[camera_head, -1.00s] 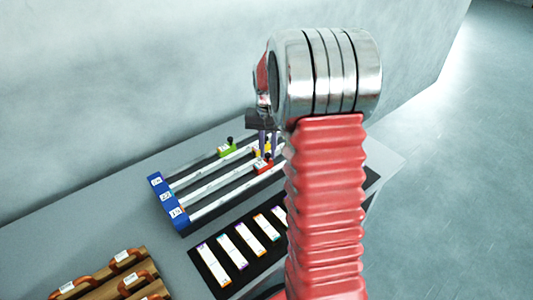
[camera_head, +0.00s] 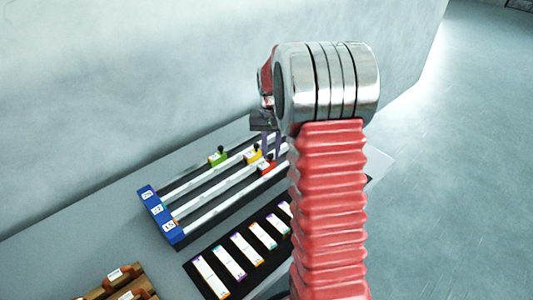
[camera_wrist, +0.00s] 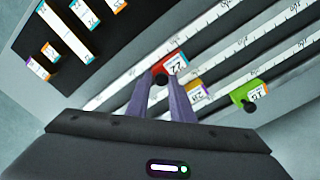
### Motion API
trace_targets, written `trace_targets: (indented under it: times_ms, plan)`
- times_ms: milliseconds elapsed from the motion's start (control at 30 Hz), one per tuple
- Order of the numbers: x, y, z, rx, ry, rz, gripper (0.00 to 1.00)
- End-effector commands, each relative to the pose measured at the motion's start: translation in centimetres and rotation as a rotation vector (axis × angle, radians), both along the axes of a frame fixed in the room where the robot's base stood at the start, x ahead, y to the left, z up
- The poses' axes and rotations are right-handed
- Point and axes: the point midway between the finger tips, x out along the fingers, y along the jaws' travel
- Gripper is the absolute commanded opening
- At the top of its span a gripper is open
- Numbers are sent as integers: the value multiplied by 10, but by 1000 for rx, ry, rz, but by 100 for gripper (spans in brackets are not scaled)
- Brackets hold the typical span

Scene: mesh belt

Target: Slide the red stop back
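The red stop (camera_head: 267,168) sits on the nearest rail of the slide rack in the head view. In the wrist view the red stop (camera_wrist: 174,63) carries a white label and a black knob. My gripper (camera_wrist: 161,80) has its two purple fingers on either side of that knob, closed on it. In the head view my gripper (camera_head: 271,147) reaches down to the stop from above, partly hidden by my arm. The yellow stop (camera_head: 254,155) and the green stop (camera_head: 218,159) sit on the rails behind.
A blue end block (camera_head: 160,215) with number labels closes the rack's left end. A black board (camera_head: 203,264) with several white strips lies in front. A wooden holder (camera_head: 133,278) is at the lower left. My arm hides the rack's right end.

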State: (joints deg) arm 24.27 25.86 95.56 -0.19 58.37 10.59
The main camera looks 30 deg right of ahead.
Motion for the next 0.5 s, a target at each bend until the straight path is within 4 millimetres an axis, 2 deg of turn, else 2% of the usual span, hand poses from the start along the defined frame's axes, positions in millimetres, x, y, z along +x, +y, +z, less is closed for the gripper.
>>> trace_targets:
  times_ms: [233,500]
  plan:
    - [0,1,0,1,1,0,35]
    - [0,2,1,3,1,1,35]
